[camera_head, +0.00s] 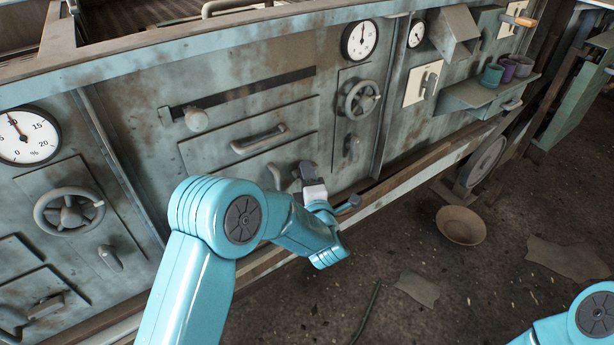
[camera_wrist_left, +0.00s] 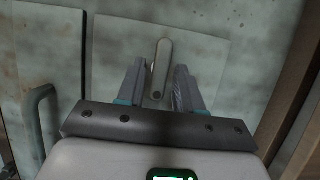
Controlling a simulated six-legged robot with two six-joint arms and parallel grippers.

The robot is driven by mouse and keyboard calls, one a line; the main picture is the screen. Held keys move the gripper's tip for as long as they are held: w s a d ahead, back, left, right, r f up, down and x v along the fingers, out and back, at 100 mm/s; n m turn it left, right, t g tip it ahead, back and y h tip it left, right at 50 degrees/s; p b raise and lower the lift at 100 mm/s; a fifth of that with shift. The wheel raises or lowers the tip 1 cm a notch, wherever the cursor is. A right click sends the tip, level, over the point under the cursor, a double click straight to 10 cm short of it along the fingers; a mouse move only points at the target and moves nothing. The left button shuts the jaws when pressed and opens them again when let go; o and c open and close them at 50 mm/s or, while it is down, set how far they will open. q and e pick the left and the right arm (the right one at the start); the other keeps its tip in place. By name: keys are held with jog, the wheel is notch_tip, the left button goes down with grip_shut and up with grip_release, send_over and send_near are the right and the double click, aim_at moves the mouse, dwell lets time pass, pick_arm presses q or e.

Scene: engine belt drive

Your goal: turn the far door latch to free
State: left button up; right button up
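A slim grey latch lever (camera_wrist_left: 160,68) shows in the left wrist view on a flat grey door plate (camera_wrist_left: 205,70). It lies between the two fingers of my left gripper (camera_wrist_left: 159,82), with a gap on each side. I cannot tell how far the fingertips reach around it. In the head view my left gripper (camera_head: 292,176) is at the low middle part of the cabinet front, fingers apart, below the long drawer handle (camera_head: 258,138). There it hides most of this latch. My right gripper is out of view; only part of that arm shows at bottom right.
A similar latch (camera_head: 352,148) sits below a handwheel (camera_head: 362,100) to the right, and another (camera_head: 110,258) to the left. A wooden ledge (camera_head: 410,172) runs below. A shelf holds several cups (camera_head: 507,70). A bowl (camera_head: 461,225) stands over the floor.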

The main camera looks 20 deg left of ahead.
pick_arm(q)
grip_shut()
jog(key=shift+r, duration=0.1)
jog(key=shift+w+d+r+m+g+y+p, duration=0.15)
jog(key=shift+m+g+y+p, duration=0.15)
jog(key=shift+m+g+p, duration=1.5)
jog(key=shift+w+d+r+m+g+y+p, duration=0.1)
jog(key=shift+m+g+y+p, duration=0.35)
jog(key=shift+m+p, duration=2.45)
jog(key=shift+w+d+r+m+g+y+p, duration=0.15)
jog(key=shift+m+g+p, duration=1.5)
jog(key=shift+p, duration=1.1)
jog(key=shift+a+m, duration=0.1)
jog(key=shift+m, duration=0.25)
